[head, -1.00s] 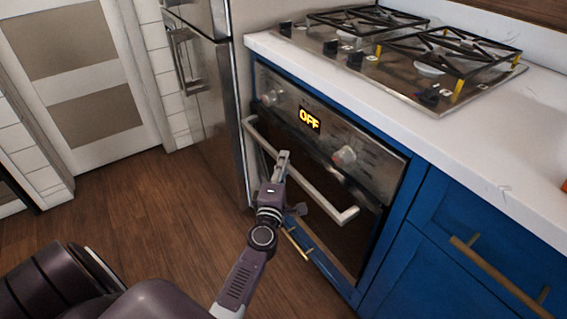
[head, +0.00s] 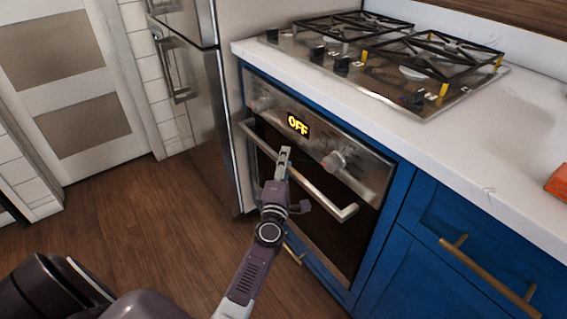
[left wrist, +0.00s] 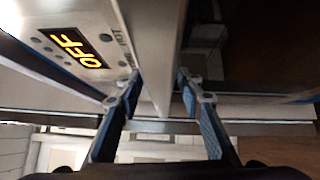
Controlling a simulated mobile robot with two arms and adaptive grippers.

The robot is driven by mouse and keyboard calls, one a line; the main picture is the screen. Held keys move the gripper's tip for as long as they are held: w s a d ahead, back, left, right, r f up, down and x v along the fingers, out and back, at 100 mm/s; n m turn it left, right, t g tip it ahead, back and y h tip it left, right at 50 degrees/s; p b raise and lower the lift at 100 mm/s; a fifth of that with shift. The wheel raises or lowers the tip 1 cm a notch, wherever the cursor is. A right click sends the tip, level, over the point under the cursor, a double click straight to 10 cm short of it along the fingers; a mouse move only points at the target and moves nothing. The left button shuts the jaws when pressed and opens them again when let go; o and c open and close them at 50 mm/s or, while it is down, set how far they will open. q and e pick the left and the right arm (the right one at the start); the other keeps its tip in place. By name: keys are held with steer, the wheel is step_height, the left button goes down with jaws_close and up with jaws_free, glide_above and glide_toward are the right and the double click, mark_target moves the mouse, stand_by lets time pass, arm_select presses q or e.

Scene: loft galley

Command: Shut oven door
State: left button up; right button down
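The oven door (head: 318,222) has dark glass and a pale bar handle (head: 318,192) across its top. It stands upright and looks close to flush under the control panel (head: 362,172); I cannot tell whether a small gap remains. My left gripper (head: 284,152) is in front of the door, by the middle of the handle. In the left wrist view, its two fingers (left wrist: 159,88) are apart, with a pale bar, apparently the handle (left wrist: 167,65), seen between them; contact is unclear. The right gripper is out of view.
The oven sits in blue cabinets (head: 470,230) under a white counter (head: 500,150) with a gas cooktop (head: 360,75). A steel fridge (head: 200,110) stands close on the left. An orange object (head: 559,183) lies at the right. Wooden floor (head: 150,220) is free.

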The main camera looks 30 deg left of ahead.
arm_select(q)
steer(key=shift+s, duration=0.2)
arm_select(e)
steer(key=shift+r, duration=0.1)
arm_select(q)
steer(key=shift+s+f, duration=0.1)
steer(key=shift+s, duration=0.1)
steer(key=v, duration=1.1)
steer(key=shift+s+d, duration=0.15)
steer(key=shift+d, duration=0.05)
